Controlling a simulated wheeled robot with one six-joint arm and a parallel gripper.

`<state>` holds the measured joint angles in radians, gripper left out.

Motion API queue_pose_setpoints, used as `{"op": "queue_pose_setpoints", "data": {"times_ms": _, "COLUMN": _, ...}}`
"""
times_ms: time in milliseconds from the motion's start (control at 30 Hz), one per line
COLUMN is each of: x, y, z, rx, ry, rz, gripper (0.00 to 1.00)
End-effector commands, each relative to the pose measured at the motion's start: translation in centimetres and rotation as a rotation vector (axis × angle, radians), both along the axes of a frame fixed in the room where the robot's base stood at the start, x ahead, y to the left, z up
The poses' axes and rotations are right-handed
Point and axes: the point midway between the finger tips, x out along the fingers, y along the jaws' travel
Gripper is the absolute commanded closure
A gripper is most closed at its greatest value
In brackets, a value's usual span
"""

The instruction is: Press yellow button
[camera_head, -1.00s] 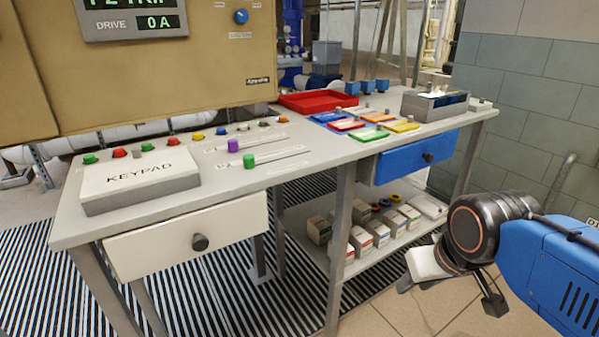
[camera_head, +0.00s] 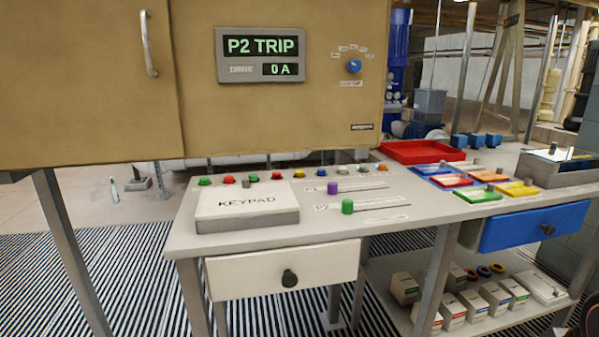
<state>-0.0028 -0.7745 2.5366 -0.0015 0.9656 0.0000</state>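The yellow button (camera_head: 299,173) is a small domed orange-yellow cap. It stands in the row of buttons along the back of the grey bench, between a red button (camera_head: 276,176) and a blue button (camera_head: 321,171). Nothing covers it. My gripper is out of the picture; only a dark bit of my arm shows at the bottom right corner, well away from the button.
A keypad box (camera_head: 247,208) lies in front of the row. Purple (camera_head: 332,188) and green (camera_head: 347,206) slider knobs stand to the right. A cabinet (camera_head: 280,130) overhangs behind the buttons. A red tray (camera_head: 420,152) and coloured plates are farther right. A white drawer (camera_head: 285,270) is below.

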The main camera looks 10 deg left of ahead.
Motion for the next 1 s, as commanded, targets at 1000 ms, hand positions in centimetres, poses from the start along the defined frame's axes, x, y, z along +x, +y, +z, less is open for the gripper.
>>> {"op": "queue_pose_setpoints", "data": {"times_ms": 1000, "x": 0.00, "y": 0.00, "z": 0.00, "rx": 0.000, "ry": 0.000, "rz": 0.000, "gripper": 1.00}}
